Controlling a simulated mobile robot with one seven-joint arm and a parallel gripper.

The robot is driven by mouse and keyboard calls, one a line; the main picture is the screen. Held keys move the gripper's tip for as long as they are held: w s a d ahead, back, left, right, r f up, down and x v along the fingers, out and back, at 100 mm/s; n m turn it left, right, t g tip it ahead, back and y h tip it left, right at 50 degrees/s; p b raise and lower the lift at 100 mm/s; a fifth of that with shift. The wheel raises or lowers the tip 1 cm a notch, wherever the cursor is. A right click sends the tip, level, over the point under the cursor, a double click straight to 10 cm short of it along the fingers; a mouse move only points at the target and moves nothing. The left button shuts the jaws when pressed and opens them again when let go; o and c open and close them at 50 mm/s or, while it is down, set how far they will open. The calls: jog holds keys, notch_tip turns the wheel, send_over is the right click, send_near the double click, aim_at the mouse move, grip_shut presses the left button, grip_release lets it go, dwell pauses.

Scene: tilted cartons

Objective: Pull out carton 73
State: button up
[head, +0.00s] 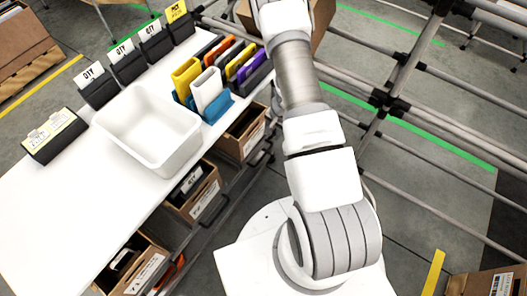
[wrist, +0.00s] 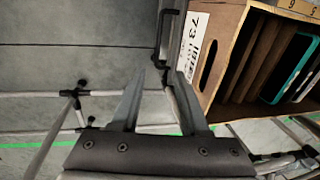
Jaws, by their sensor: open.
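Carton 73 (wrist: 221,28) is a brown open carton at the upper right of the wrist view, seen tilted. Its front has a white label (wrist: 190,45) reading 73 and a dark oval hand slot. Inside are brown dividers or flat pieces and a teal-edged item (wrist: 290,68). My gripper (wrist: 157,82) is open and empty. Its fingers point up in the wrist view, to the left of and below the carton front, with no visible contact. In the head view my arm reaches to the top edge and my gripper is out of frame.
A dark rail with a handle-like bracket (wrist: 160,40) runs beside the carton front, close to my fingers. Grey pipes (wrist: 40,140) cross below. In the head view a white table (head: 60,200) carries a white bin (head: 150,125) and coloured holders; several cartons (head: 195,190) sit below its edge.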

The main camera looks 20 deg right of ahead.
aim_at(264, 155)
jog(key=f+b, duration=0.2)
jog(key=f, duration=0.3)
jog(key=w+a+f+b, duration=0.1)
jog(key=f+b, duration=0.2)
jog(key=f, duration=0.3)
jog(key=w+a+f+b, duration=0.1)
jog(key=f+b, duration=0.1)
jog(key=f, duration=0.4)
jog(key=shift+w+f+b, duration=0.2)
jog(key=shift+b, duration=0.1)
grip_shut()
dwell(0.6)
